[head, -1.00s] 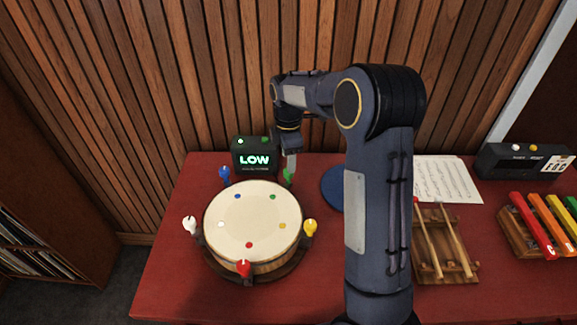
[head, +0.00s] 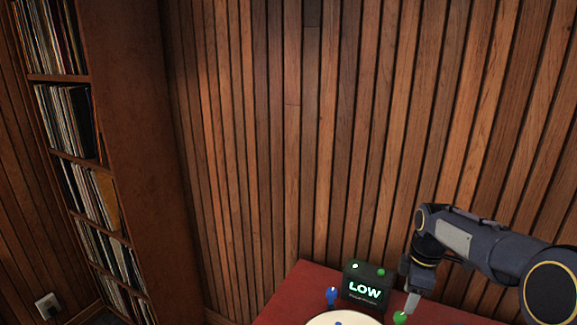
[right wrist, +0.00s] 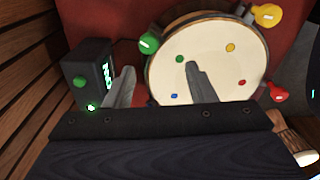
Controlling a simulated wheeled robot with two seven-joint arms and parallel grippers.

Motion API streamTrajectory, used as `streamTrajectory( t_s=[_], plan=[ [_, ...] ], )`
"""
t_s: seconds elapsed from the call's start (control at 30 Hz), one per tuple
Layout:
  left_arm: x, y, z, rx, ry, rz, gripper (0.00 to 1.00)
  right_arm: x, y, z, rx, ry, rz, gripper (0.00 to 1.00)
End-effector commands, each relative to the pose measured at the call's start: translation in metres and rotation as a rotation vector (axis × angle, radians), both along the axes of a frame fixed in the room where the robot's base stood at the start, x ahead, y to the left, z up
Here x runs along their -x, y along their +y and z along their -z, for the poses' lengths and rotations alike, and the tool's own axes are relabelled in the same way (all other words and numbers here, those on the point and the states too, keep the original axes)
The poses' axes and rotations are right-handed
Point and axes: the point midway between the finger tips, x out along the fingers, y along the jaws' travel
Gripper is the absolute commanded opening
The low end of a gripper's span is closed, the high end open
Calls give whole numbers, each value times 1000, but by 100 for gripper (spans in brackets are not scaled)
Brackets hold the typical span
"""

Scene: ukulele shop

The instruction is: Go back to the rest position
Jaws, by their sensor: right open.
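My right gripper (head: 408,300) is at the lower right of the head view, pointing down close to the green peg (head: 400,318). In the right wrist view its two fingers (right wrist: 160,84) stand apart with nothing held between them. The green peg (right wrist: 149,43) shows just beyond the fingertips there; I cannot tell if they touch it. The round drum (right wrist: 212,38) with coloured dots and pegs lies beyond the fingers. In the head view only the drum's rim (head: 345,318) shows at the bottom edge. My left gripper is out of view.
A black tuner box (head: 365,288) reading LOW stands behind the drum, close to the left of my right gripper. A blue peg (head: 332,296) is beside it. The slatted wood wall (head: 290,150) rises behind the red table (head: 290,290). A record shelf (head: 135,120) stands left.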

Motion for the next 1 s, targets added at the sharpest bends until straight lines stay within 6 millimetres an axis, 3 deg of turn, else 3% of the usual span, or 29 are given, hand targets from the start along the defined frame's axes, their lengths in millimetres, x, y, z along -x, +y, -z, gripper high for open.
streamTrajectory(
  t_s=[0.2, 0.43, 0.7, 0.83, 1.0],
  plan=[
    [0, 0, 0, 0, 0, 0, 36, 70, 19, -41, -158, -85, 336, 50],
    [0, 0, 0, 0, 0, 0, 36, 150, 51, -61, -329, -135, 688, 50],
    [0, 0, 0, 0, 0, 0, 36, 233, 92, -49, -504, -151, 1061, 50],
    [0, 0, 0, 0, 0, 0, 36, 255, 105, -38, -557, -149, 1181, 50],
    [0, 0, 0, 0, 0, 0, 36, 267, 112, -30, -587, -146, 1252, 50]
  ],
)
